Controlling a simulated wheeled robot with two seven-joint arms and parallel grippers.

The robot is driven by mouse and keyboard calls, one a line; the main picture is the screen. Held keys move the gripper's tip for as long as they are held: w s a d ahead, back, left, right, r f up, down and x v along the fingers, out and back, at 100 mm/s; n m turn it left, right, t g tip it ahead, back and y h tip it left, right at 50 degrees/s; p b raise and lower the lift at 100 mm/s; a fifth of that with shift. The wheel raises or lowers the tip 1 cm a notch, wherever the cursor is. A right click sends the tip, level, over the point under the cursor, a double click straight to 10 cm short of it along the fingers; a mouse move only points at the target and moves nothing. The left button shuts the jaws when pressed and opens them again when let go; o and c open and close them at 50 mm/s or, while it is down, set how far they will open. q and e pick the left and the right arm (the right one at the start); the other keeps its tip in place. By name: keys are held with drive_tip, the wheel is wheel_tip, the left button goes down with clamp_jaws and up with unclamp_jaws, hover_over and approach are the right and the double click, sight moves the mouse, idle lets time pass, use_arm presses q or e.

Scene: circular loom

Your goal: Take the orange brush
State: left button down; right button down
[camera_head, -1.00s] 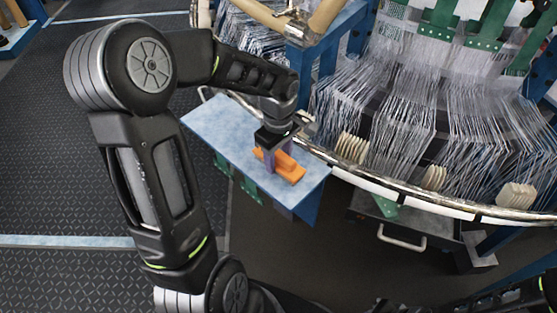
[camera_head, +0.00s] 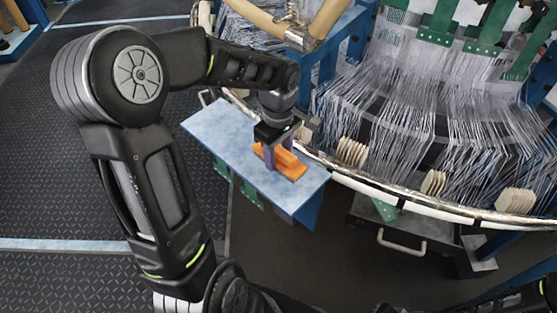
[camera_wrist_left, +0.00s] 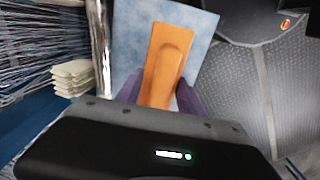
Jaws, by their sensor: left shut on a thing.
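The orange brush (camera_head: 285,163) is at the light blue shelf (camera_head: 225,128) beside the loom. It also shows in the left wrist view (camera_wrist_left: 166,66), pointing away from the gripper over the blue shelf. My left gripper (camera_head: 270,158) comes down from above and is shut on the brush, with its purple fingers on either side of it in the left wrist view (camera_wrist_left: 160,97). I cannot tell whether the brush still touches the shelf. The near end of the brush is hidden by the gripper body in the wrist view. My right gripper is not in view.
The circular loom with its many threads (camera_head: 390,110) and curved metal rim (camera_head: 400,196) stands just right of the shelf. Wooden rollers (camera_head: 328,18) are above. A drawer unit with a handle (camera_head: 400,243) is below the rim. Open dark floor (camera_head: 60,190) lies to the left.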

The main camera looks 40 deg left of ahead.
sight(279, 148)
use_arm(q)
wheel_tip(279, 148, up, 7)
drive_tip(key=shift+f+p, duration=0.2)
drive_tip(key=shift+p, duration=0.1)
idle(0.5)
